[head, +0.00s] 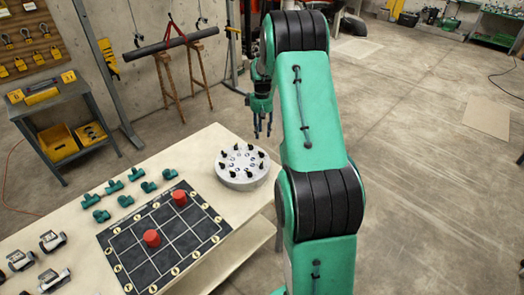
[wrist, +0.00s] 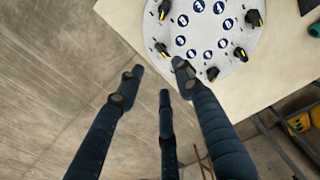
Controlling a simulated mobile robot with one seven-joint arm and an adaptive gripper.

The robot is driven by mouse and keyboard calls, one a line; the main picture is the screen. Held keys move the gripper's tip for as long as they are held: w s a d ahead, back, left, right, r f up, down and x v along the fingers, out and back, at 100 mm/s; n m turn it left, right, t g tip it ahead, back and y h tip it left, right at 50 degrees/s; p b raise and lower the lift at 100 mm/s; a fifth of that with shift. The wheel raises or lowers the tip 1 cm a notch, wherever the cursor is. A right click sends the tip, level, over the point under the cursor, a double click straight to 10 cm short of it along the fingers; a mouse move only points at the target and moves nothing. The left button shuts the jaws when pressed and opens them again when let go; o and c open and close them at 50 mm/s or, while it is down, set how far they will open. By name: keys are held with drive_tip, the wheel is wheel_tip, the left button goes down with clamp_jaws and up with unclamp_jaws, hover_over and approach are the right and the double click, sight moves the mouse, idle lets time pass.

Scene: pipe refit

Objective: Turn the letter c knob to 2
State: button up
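The round white knob panel (head: 243,184) sits on the table near its far right end. It carries a ring of black knobs with blue round labels inside the ring. The wrist view shows part of the panel (wrist: 205,30), with several knobs, such as one at its lower edge (wrist: 212,74) and one at its right (wrist: 254,17). Some knobs show yellow marks. The letters are too small to read, so I cannot tell which knob is c or where it points. My gripper (head: 262,132) is raised beyond the panel's upper right side, its dark fingers (wrist: 158,80) spread and empty.
A black grid mat (head: 165,238) with two red cylinders (head: 152,238) lies on the table (head: 215,140). Several green pipe fittings (head: 111,186) and grey metal parts (head: 53,241) lie left of the mat. A shelf with yellow bins (head: 58,142) stands behind.

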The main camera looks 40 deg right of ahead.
sight(261, 154)
wheel_tip(261, 154, down, 12)
drive_tip(key=shift+r+b, duration=0.1)
drive_tip(key=shift+b, duration=0.65)
drive_tip(key=shift+c, duration=0.3)
clamp_jaws()
